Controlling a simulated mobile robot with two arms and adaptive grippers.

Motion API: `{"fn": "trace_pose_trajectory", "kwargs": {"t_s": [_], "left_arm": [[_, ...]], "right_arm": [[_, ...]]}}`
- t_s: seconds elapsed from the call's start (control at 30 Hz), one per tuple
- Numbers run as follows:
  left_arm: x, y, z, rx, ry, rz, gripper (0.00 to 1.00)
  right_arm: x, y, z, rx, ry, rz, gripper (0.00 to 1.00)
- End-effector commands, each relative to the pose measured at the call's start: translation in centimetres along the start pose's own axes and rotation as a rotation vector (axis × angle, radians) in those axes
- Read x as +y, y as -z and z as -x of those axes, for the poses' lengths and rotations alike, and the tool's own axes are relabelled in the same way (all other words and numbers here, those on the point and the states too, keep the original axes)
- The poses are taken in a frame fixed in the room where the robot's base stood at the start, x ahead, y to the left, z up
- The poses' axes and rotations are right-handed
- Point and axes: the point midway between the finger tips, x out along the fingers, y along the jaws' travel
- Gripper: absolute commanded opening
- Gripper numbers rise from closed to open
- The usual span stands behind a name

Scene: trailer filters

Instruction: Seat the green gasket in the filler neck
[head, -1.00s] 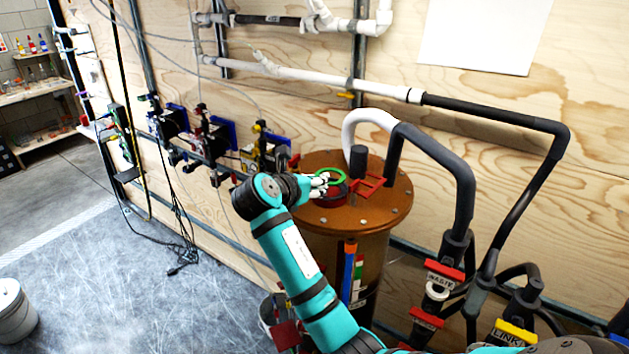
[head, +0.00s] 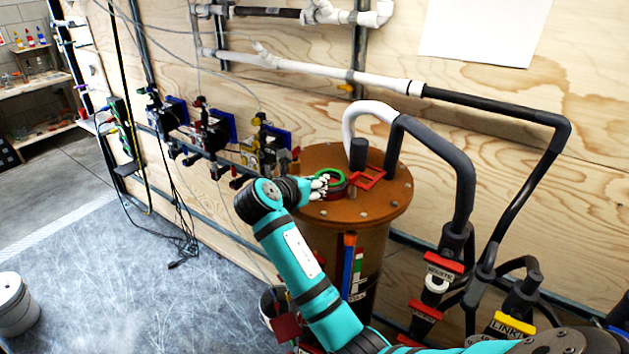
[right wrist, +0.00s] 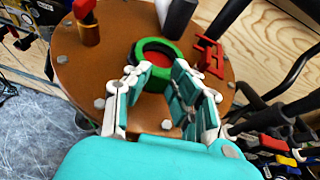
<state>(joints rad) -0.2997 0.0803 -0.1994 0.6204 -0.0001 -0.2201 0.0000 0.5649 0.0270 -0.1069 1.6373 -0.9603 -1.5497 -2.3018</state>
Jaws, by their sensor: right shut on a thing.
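The green gasket (head: 329,175) is at the filler neck (head: 336,192), a dark and red collar on top of the brown drum (head: 375,205). My right gripper (head: 322,187) is shut on the gasket's near left side. In the right wrist view, the green gasket (right wrist: 176,56) appears as a ring beyond the fingers (right wrist: 158,85), with a dark rim and red inside it. My left gripper is out of view.
A red bracket (head: 369,180) and a dark post (head: 358,153) stand on the lid beside the neck. Dark hoses (head: 455,170) rise at the right. Valves on a rail (head: 205,135) line the plywood wall at the left. The floor at the left is mostly clear.

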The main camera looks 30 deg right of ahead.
Motion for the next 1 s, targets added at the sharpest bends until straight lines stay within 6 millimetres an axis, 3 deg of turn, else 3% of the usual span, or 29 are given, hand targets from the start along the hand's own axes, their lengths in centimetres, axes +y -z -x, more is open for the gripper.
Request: {"fn": "trace_pose_trajectory", "kwargs": {"t_s": [0.5,0.53,0.7,1.0], "left_arm": [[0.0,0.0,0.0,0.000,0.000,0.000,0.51],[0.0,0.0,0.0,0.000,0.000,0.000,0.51],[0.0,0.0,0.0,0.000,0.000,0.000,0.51],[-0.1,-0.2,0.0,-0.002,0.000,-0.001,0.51]], "right_arm": [[0.0,1.2,-0.5,-0.001,-0.001,0.000,0.00],[0.1,1.1,-0.5,-0.001,-0.001,0.000,0.23],[0.0,1.1,-0.5,-0.001,-0.001,0.000,0.46],[0.1,1.1,-0.4,0.000,-0.001,-0.001,0.48]]}}
